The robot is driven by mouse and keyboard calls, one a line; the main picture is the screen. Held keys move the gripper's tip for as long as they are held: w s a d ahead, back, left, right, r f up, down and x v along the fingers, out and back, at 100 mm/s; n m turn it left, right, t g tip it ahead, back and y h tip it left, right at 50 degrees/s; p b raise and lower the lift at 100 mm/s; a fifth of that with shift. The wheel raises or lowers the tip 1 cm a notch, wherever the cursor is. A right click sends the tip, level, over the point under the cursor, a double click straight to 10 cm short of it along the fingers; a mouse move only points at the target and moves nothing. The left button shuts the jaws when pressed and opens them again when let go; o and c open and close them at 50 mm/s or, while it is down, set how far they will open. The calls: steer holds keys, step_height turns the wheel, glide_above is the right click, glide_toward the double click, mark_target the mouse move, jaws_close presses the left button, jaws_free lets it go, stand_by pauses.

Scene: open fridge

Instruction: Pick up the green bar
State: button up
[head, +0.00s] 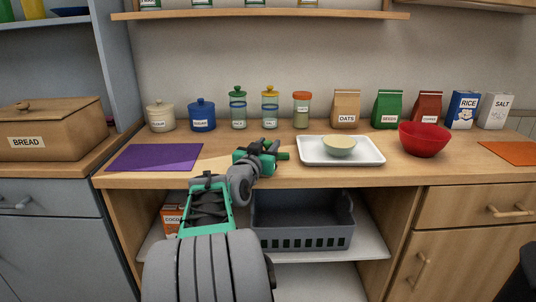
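My gripper (267,150) is over the wooden counter, left of the white tray, seen from behind. A short dark green piece (284,156) shows just right of its end, touching it or very close in the picture. It looks like the green bar, but my gripper also has green parts, so I cannot be sure. The fingers are small and partly hidden by the wrist, so I cannot tell whether they are open or shut, or whether they hold anything.
A white tray (312,160) with a pale bowl (339,146) stands right of my gripper, then a red bowl (424,140). A purple mat (155,158) lies left. Jars and packets line the back. A grey basket (302,221) sits on the shelf below.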

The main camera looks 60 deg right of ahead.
mark_target(268, 141)
jaws_close()
steer(key=shift+r, duration=0.15)
steer(key=shift+r, duration=0.3)
step_height(268, 141, up, 3)
steer(key=shift+f+p, duration=0.15)
steer(key=shift+p, duration=0.4)
steer(key=a+r+p, duration=0.2)
steer(key=a+r, duration=0.7)
steer(key=a, duration=0.5)
steer(key=shift+s+r, duration=0.2)
